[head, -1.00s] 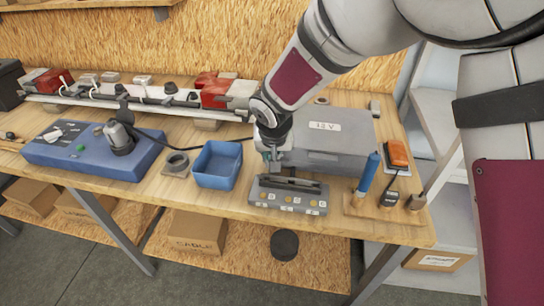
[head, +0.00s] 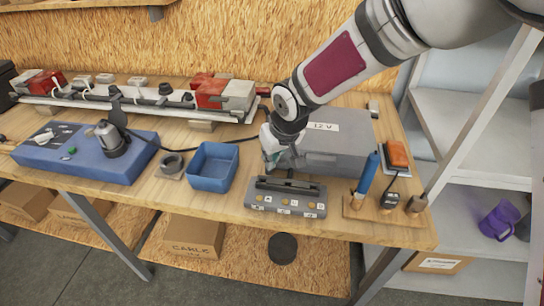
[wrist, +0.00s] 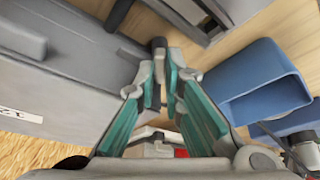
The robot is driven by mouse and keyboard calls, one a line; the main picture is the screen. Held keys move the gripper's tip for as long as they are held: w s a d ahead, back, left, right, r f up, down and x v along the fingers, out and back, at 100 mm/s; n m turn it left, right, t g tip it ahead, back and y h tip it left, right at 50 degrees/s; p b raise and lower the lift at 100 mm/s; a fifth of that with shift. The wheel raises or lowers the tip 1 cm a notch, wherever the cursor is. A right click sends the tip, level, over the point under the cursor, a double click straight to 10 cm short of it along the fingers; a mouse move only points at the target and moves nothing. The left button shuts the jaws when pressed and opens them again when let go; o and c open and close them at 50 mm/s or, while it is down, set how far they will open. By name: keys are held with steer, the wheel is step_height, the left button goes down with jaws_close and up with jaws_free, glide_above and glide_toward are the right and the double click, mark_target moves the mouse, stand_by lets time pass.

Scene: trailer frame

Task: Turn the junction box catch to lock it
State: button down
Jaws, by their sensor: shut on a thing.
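The grey junction box (head: 335,145), labelled "12 V", sits on the workbench right of the middle; in the wrist view its grey body (wrist: 55,95) fills the left side. My gripper (head: 271,166) is down at the box's left side. In the wrist view my gripper (wrist: 160,75) has its teal-padded fingers close together around a small dark piece (wrist: 158,46), which looks like the catch. In the head view the gripper hides the catch. I cannot tell from the pictures how far the catch is turned.
A blue bin (head: 213,167) stands just left of the gripper. A grey button panel (head: 286,197) lies in front of the box. A wooden tool rack (head: 372,213) holds a blue-handled tool at right. A blue panel with a plug (head: 60,160) is at far left. A light bar (head: 150,100) runs behind.

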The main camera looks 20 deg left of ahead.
steer(key=c, duration=1.7)
jaws_free()
steer(key=v, duration=0.8)
